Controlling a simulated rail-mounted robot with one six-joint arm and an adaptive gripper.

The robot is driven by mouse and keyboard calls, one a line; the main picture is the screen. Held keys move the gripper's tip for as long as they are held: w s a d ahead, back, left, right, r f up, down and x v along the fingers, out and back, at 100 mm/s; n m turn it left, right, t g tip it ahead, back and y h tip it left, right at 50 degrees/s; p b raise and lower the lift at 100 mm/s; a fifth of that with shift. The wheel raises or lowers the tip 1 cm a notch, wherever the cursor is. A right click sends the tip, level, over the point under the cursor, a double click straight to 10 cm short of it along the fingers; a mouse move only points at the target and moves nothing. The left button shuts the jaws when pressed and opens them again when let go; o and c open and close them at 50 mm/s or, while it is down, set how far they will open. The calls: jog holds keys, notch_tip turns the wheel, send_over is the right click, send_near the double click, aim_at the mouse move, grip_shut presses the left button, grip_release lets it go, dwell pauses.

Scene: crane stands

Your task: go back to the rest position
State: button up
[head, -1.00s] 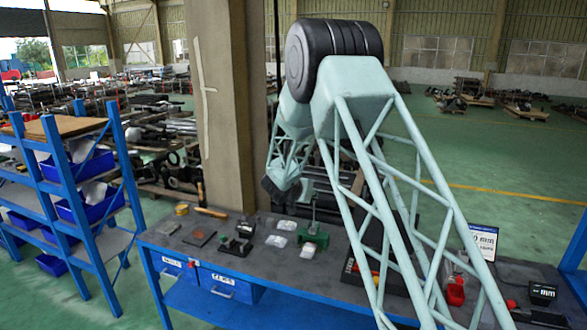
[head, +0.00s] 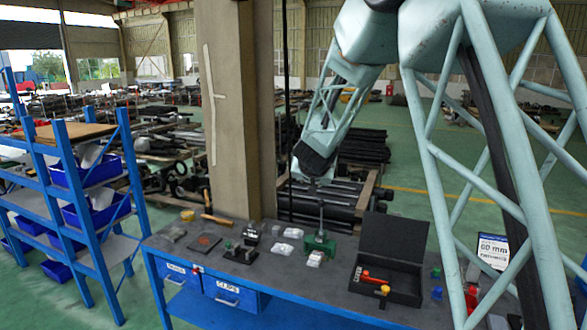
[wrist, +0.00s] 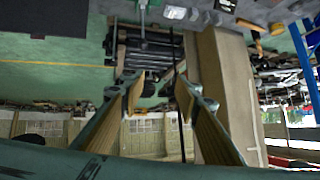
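My gripper (wrist: 158,92) shows in the wrist view with its two fingers spread apart. Nothing sits between them; the background shows through the gap. In the head view my pale green lattice arm comes in from the upper right and ends in a dark wrist above the back of the workbench (head: 262,262). The fingers cannot be made out there. The wrist appears just above a green stand (head: 320,243) with an upright rod; I cannot tell the depth between them.
An open black case (head: 392,250) with red and yellow items lies on the bench. Small blocks and packets lie left of the stand. A beige column (head: 235,110) rises behind the bench. A blue shelf rack (head: 75,190) stands at left. A sign (head: 493,250) is at right.

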jog(key=s+d+r+n+g+y+b, duration=0.1)
jog(key=s+r+y+b, duration=0.15)
jog(key=s, duration=1.25)
jog(key=s+d+r+n+g+y+b, duration=0.15)
jog(key=s+r+b, duration=0.25)
jog(key=s, duration=1.2)
jog(key=s+d+f+g+h+b, duration=0.1)
jog(key=s+d+f, duration=0.3)
jog(key=s, duration=0.9)
jog(key=s+d+f+g+h+b, duration=0.1)
jog(key=s+d+f+g+b, duration=0.1)
jog(key=s, duration=1.2)
jog(key=s+d+f+g+h+b, duration=0.1)
jog(key=s+d+f+b, duration=0.3)
jog(key=s, duration=0.9)
jog(key=shift+s+d+f+h, duration=0.3)
jog(key=shift+s+d+f, duration=0.1)
jog(key=shift+d+f, duration=0.6)
jog(key=shift+g, duration=0.25)
jog(key=shift+c, duration=1.3)
